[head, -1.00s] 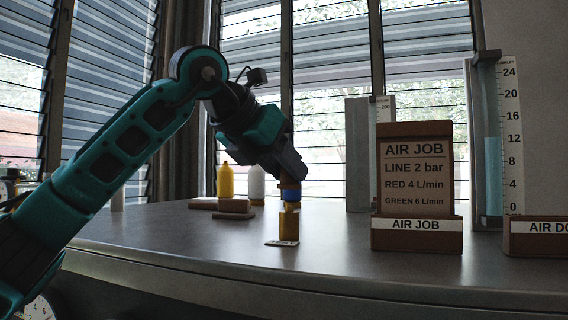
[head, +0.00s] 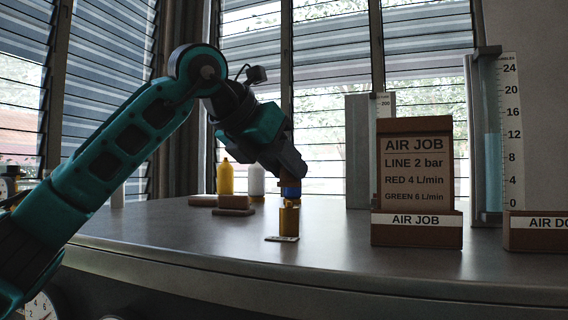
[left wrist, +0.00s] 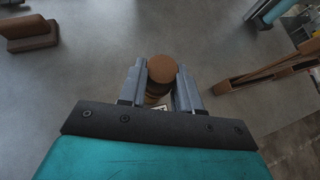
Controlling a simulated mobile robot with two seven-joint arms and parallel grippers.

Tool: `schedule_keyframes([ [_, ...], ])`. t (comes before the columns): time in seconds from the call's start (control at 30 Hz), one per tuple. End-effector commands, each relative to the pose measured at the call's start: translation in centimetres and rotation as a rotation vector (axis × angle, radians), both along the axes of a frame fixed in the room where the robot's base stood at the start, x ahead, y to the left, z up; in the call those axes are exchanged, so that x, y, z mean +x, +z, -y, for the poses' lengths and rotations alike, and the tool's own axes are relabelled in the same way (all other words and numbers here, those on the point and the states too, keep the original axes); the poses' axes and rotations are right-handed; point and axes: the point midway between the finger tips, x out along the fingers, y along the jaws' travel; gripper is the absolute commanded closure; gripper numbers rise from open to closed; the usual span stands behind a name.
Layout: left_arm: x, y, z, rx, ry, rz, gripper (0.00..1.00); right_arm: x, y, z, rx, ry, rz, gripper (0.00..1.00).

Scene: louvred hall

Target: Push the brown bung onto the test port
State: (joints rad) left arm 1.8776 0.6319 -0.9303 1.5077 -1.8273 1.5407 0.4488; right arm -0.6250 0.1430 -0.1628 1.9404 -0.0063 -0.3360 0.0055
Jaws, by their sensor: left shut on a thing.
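The brown bung (left wrist: 162,68) shows as a round brown top between the two fingers of my left gripper (left wrist: 161,80) in the left wrist view. My left gripper (head: 291,180) is shut on it and points down in the head view, where the fingers mostly hide the bung. The brass-yellow test port (head: 289,220) stands upright on the counter directly below, with a blue band (head: 291,192) at its top, just under the fingers. Whether the bung is seated on the port cannot be told. My right gripper is in neither view.
A small plate (head: 282,239) lies at the port's foot. The AIR JOB board (head: 416,180) stands to the right, with a measuring column (head: 487,150) behind. Brown blocks (head: 232,205), a yellow bottle (head: 225,178) and a white bottle (head: 256,180) stand behind left. The counter (head: 180,245) front is clear.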

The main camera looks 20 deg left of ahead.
Motion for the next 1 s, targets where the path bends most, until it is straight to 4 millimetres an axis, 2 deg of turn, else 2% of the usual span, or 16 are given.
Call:
schedule_keyframes([
  [0.8,0.0,-3.0,0.0,0.0,0.0,0.001,1.0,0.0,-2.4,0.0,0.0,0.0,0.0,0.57],
  [1.0,0.0,-2.8,0.0,0.0,0.0,0.0,1.0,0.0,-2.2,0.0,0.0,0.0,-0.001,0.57],
])
